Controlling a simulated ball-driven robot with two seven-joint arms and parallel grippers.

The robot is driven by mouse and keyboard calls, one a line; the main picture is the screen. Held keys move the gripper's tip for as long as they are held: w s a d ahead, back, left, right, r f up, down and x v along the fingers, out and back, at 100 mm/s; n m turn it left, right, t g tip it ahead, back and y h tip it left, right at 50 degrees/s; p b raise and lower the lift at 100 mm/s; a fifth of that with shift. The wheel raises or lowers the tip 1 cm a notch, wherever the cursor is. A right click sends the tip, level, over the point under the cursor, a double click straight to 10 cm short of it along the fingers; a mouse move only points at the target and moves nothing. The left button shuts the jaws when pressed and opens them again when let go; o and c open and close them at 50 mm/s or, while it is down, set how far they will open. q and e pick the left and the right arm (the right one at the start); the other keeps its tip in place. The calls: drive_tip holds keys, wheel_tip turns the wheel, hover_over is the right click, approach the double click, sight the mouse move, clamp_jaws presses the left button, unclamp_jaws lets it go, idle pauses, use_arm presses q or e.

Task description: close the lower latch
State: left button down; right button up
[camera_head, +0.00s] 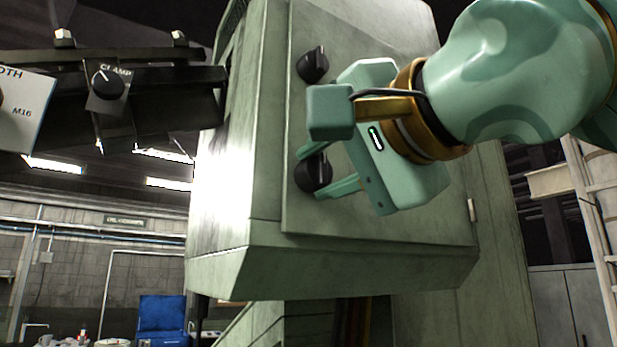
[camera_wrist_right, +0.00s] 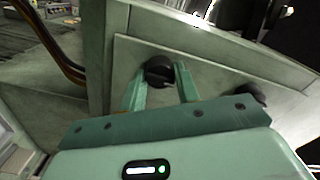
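The lower latch (camera_head: 313,173) is a round black knob with a raised grip on the grey-green cabinet door. It also shows in the right wrist view (camera_wrist_right: 159,71). The upper latch (camera_head: 312,65) is a similar black knob above it, with its grip roughly upright; the lower one's grip looks roughly upright too. My right gripper (camera_head: 322,170) is open at the lower latch, one finger above and one below it. In the right wrist view the fingertips (camera_wrist_right: 160,78) stand on either side of the knob; I cannot tell whether they touch it. My left gripper is out of view.
The cabinet door (camera_head: 400,215) stands shut in its frame. A ladder-like frame (camera_head: 590,200) stands at right.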

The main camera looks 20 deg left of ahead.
clamp_jaws()
drive_tip(key=n+p, duration=0.2)
drive_tip(key=n, duration=0.1)
drive_tip(key=shift+r, duration=0.2)
drive_tip(key=n+p, duration=0.1)
drive_tip(key=n, duration=0.1)
drive_tip(key=shift+f+n, duration=0.15)
drive_tip(key=shift+n, duration=0.15)
drive_tip(key=n+p, duration=0.2)
drive_tip(key=n, duration=0.1)
drive_tip(key=shift+n, duration=0.3)
drive_tip(key=shift+n+p, duration=0.35)
drive_tip(key=shift+n, duration=0.25)
drive_tip(key=shift+f+n, duration=0.1)
drive_tip(key=shift+n, duration=0.2)
drive_tip(key=o, duration=1)
unclamp_jaws()
drive_tip(key=shift+a, duration=0.1)
drive_tip(key=shift+o, duration=0.2)
